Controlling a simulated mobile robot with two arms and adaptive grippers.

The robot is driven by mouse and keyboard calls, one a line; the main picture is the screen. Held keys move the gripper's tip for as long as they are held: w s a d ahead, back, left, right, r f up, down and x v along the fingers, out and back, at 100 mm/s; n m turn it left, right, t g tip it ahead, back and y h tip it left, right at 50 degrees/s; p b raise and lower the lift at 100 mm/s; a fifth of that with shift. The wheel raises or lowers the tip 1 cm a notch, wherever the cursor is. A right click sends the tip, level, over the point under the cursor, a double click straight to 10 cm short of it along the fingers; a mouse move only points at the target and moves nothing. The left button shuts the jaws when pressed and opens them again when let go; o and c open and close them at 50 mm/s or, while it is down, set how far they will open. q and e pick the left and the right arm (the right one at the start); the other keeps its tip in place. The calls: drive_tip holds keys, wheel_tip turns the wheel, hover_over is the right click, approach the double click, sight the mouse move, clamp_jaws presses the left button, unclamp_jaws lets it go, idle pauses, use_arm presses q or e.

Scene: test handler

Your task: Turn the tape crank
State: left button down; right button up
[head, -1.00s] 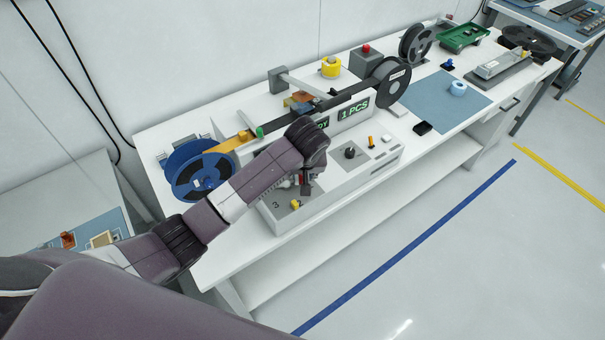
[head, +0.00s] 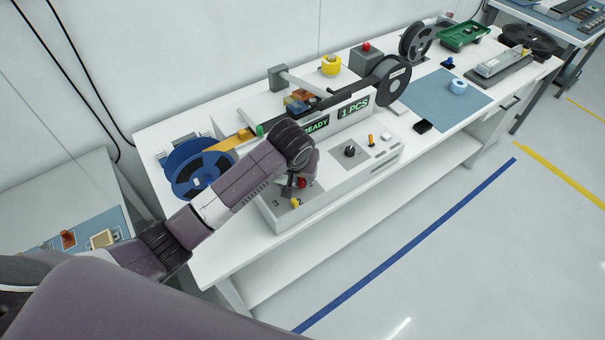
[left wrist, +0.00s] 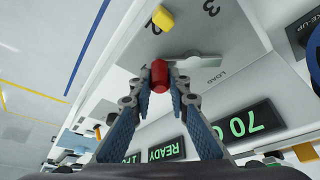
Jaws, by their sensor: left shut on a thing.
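The tape crank has a red knob (left wrist: 159,76) on a flat metal arm (left wrist: 205,60), beside the LOAD mark on the white machine's panel. My left gripper (left wrist: 160,84) is shut on the red knob, one finger on each side. In the head view my left gripper (head: 297,187) is partly hidden by its own wrist. The crank's pivot is not clearly visible there. My right gripper is in neither view.
A yellow knob (head: 295,203) sits close in front of the crank. A blue tape reel (head: 199,168) stands at the machine's left end and a dark reel (head: 391,80) at its right. The READY display (head: 317,124) is behind my wrist. The floor in front is clear.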

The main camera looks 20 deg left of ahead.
use_arm(q)
drive_tip(key=m, duration=0.1)
drive_tip(key=s+m+h, duration=0.1)
drive_tip(key=m, duration=0.2)
drive_tip(key=shift+s+a+m+h, duration=0.2)
drive_tip(key=shift+s+m+h, duration=0.1)
drive_tip(key=shift+s+h, duration=0.1)
drive_tip(key=shift+s+a+m+g+h, duration=0.15)
drive_tip(key=shift+s+m+h, duration=0.2)
drive_tip(key=shift+m, duration=0.55)
drive_tip(key=shift+s+a+m+g+h, duration=0.15)
drive_tip(key=shift+s+m+h, duration=0.15)
drive_tip(key=shift+m, duration=0.6)
drive_tip(key=shift+r, duration=0.1)
drive_tip(key=c, duration=1.8)
unclamp_jaws()
drive_tip(key=v, duration=1.2)
drive_tip(key=shift+w, duration=0.1)
